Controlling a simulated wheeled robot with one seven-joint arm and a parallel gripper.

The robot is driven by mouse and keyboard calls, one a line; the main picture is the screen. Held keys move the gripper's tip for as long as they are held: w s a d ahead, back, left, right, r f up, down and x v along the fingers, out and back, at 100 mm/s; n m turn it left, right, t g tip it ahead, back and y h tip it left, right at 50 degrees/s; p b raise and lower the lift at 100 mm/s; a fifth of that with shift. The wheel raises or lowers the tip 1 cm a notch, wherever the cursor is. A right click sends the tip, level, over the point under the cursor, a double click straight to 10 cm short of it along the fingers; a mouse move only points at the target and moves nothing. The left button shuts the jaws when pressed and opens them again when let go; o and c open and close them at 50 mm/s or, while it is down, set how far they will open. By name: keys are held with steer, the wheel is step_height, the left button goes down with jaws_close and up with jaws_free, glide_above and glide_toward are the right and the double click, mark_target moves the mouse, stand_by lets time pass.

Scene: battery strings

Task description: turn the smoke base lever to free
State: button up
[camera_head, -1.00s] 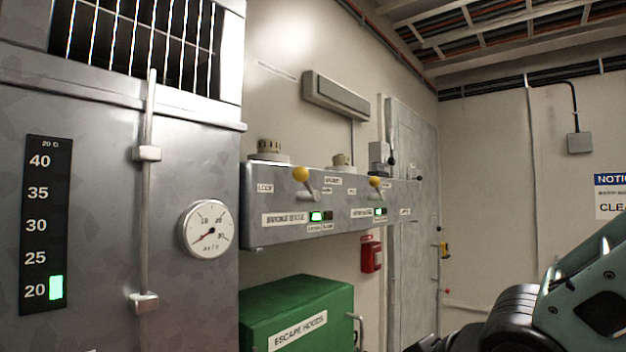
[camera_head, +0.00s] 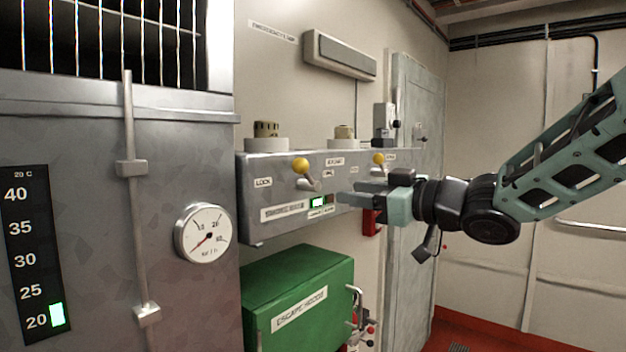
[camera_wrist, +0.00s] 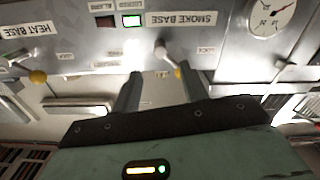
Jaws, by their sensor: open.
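The smoke base lever (camera_head: 301,166) has a yellow knob on a pale shaft and tilts up and left, toward the LOCK label, on the grey panel (camera_head: 250,200). In the wrist view, which is upside down, the same lever (camera_wrist: 163,50) stands ahead of my gripper (camera_wrist: 160,78), its knob partly behind the right finger. My gripper (camera_head: 350,192) is open and empty, in front of the panel to the lever's lower right in the head view. Contact is not visible. The green lamp (camera_head: 318,202) beside the SMOKE BASE label is lit; the dark window (camera_wrist: 105,22) is unlit.
The heat base lever (camera_head: 378,160), also yellow-knobbed, is to the right, just above my gripper. Two detectors stand on the panel top. A green escape hoods box (camera_head: 300,290) is below. A gauge (camera_head: 203,233) and metal cabinet (camera_head: 80,150) are at left.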

mark_target(318, 187)
steer(key=p+x, duration=0.3)
steer(key=x, duration=0.7)
steer(key=shift+w+a+p, duration=0.2)
steer(key=shift+a+p, duration=0.05)
steer(key=shift+p, duration=0.1)
jaws_close()
